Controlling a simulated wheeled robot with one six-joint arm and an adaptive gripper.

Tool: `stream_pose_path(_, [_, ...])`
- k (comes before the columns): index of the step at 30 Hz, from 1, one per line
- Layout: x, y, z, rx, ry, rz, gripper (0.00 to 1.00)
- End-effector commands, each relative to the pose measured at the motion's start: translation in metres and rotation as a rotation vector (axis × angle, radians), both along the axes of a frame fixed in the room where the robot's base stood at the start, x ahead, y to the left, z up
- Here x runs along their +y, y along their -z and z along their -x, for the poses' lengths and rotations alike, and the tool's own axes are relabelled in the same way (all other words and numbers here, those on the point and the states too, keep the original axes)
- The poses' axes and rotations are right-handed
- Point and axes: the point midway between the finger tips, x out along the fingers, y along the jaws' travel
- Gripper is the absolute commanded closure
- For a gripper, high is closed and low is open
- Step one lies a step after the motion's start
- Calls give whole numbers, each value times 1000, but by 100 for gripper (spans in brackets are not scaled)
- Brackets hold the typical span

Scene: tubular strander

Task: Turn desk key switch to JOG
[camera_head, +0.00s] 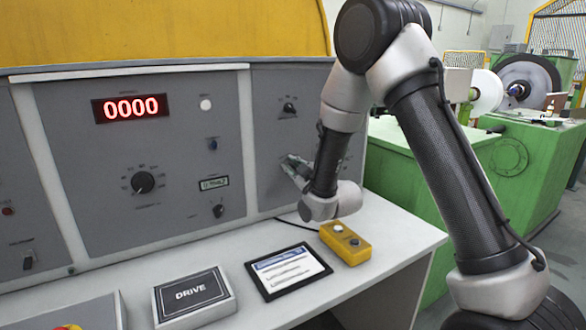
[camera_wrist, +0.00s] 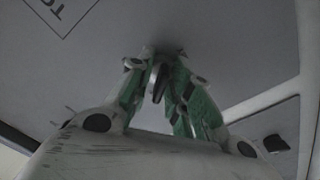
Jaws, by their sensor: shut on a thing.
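My gripper (camera_head: 293,168) is at the lower part of the right-hand grey panel of the desk, with its fingertips against or very near the panel face. In the wrist view, my gripper (camera_wrist: 159,68) has its green and white fingers closed on both sides of a small dark key with a silvery collar, the key switch (camera_wrist: 158,82), at the panel. In the head view the fingers and wrist hide the switch. Its position marks do not show, so I cannot tell which setting it points to.
A black knob (camera_head: 288,108) is above my gripper on the same panel. On the desktop are a yellow button box (camera_head: 345,243), a tablet (camera_head: 288,271) and a DRIVE box (camera_head: 192,297). A red display (camera_head: 131,107) reads 0000. Green machinery (camera_head: 500,165) stands to the right.

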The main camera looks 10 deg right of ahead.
Motion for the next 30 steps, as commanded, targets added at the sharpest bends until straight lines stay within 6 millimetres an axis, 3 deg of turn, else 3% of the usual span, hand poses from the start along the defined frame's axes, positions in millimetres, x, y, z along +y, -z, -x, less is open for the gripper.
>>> stream_pose_path(18, [0, 0, 0, 183, 0, -450, 100])
stream_pose_path(30, [-1, 0, 0, 246, 0, -603, 100])
